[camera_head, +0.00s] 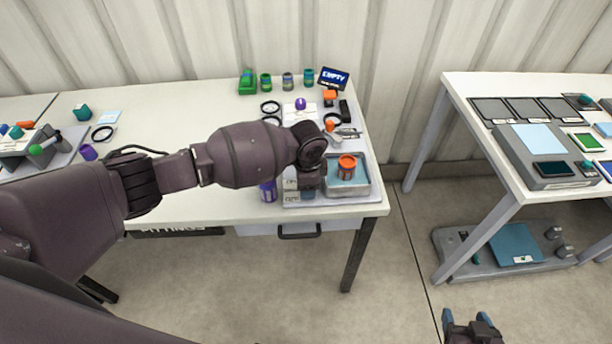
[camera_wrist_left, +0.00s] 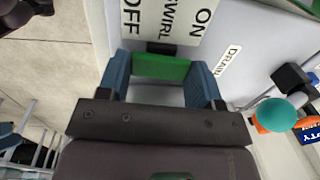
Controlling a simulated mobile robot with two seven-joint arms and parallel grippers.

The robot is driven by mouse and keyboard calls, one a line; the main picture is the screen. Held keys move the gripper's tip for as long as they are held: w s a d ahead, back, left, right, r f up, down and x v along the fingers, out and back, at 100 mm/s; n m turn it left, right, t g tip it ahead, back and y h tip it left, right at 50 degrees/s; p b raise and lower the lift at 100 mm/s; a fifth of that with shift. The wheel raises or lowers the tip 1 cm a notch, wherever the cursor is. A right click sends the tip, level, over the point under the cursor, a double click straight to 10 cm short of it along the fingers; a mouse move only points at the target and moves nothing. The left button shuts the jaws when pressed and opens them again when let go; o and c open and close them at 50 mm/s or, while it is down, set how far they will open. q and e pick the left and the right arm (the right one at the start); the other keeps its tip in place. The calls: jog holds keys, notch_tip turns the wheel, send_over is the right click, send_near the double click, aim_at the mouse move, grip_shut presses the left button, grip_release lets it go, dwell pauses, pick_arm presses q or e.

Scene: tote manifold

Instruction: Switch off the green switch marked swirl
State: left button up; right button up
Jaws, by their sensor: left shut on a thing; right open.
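The green switch (camera_wrist_left: 160,67) shows in the left wrist view between the two blue fingers of my left gripper (camera_wrist_left: 161,80), which is shut on it. Beside it is a white label (camera_wrist_left: 175,18) reading ON, SWIRL and OFF, turned sideways. A dark slot lies next to the switch. In the head view my left arm reaches over the table and its wrist hides the switch. The unit's white labels (camera_head: 291,184) show just left of that wrist. My right gripper (camera_head: 470,318) is open and empty at the bottom right, above the floor.
An orange container (camera_head: 347,162) stands in a grey basin (camera_head: 358,185) right of my left wrist. A purple container (camera_head: 268,191) stands to its left. Several small containers and an EMPTY sign (camera_head: 334,78) are behind. A second table (camera_head: 510,178) stands right, across open floor.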

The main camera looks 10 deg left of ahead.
pick_arm(q)
jog(key=shift+s+r+t+p, duration=0.15)
jog(key=shift+t+p, duration=0.35)
jog(key=shift+p, duration=0.1)
jog(key=shift+f+y, duration=0.2)
jog(key=shift+y, duration=0.1)
pick_arm(e)
jog(key=r, duration=0.3)
jog(key=shift+w, duration=0.3)
pick_arm(q)
jog(key=o, duration=0.6)
jog(key=shift+o, duration=0.2)
pick_arm(e)
jog(key=shift+s+f, duration=0.1)
jog(key=shift+f, duration=0.05)
pick_arm(q)
jog(key=shift+s+r+p, duration=0.1)
jog(key=shift+r+p, duration=0.2)
jog(key=shift+r, duration=0.3)
notch_tip(320, 180, up, 9)
jog(key=s, duration=0.2)
jog(key=shift+d+r+p, duration=0.2)
jog(key=shift+d+p, duration=0.15)
jog(key=shift+p, duration=0.05)
pick_arm(e)
jog(key=shift+s+r, duration=0.2)
jog(key=shift+r, duration=0.15)
